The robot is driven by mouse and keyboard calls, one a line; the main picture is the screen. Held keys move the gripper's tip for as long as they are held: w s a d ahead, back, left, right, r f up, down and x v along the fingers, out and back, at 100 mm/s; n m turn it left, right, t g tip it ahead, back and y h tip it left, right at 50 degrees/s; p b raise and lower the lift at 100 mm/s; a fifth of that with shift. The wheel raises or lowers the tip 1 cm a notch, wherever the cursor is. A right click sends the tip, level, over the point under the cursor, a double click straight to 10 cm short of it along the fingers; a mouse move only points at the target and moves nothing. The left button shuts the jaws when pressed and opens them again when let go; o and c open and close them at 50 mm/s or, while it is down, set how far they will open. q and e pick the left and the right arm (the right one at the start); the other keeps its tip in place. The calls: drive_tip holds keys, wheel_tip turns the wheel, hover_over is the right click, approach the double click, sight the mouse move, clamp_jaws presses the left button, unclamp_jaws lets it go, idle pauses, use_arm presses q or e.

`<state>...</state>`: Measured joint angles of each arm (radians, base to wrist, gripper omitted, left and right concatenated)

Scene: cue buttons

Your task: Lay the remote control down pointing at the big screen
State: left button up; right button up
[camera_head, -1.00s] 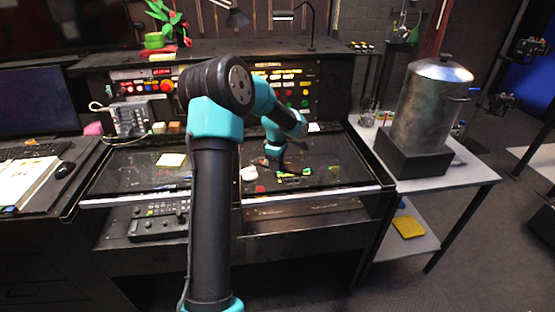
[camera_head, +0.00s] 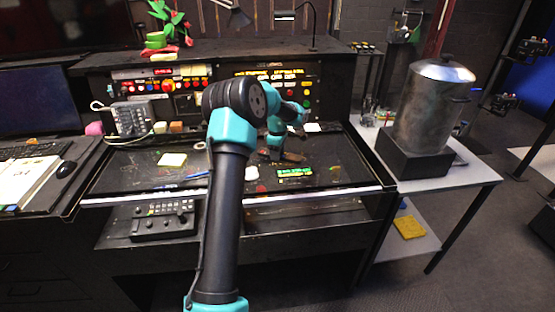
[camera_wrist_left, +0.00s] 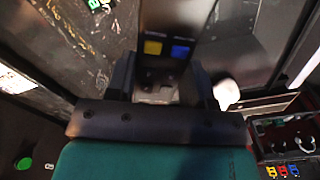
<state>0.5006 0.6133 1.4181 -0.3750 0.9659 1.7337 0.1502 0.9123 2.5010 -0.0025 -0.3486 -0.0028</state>
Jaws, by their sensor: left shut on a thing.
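My left gripper (camera_head: 288,157) is over the right half of the dark desk top in the head view. In the left wrist view, my left gripper (camera_wrist_left: 163,88) is shut on a dark thing with a yellow and a blue square, which looks like the remote control (camera_wrist_left: 166,32). In the head view the remote is too small and dark to make out clearly. A big dark screen (camera_head: 65,25) is at the upper left, and a smaller dark monitor (camera_head: 38,100) stands below it. My right gripper is not in view.
Button panels (camera_head: 160,85) stand behind. A metal pot (camera_head: 432,105) stands on the right table. The desk's left part has free room.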

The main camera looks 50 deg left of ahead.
use_arm(q)
drive_tip(key=shift+f, duration=1.6)
drive_tip(key=shift+f, duration=0.1)
drive_tip(key=o, duration=1)
drive_tip(key=shift+d, duration=0.1)
wheel_tip(320, 180, up, 12)
drive_tip(key=shift+r, duration=0.1)
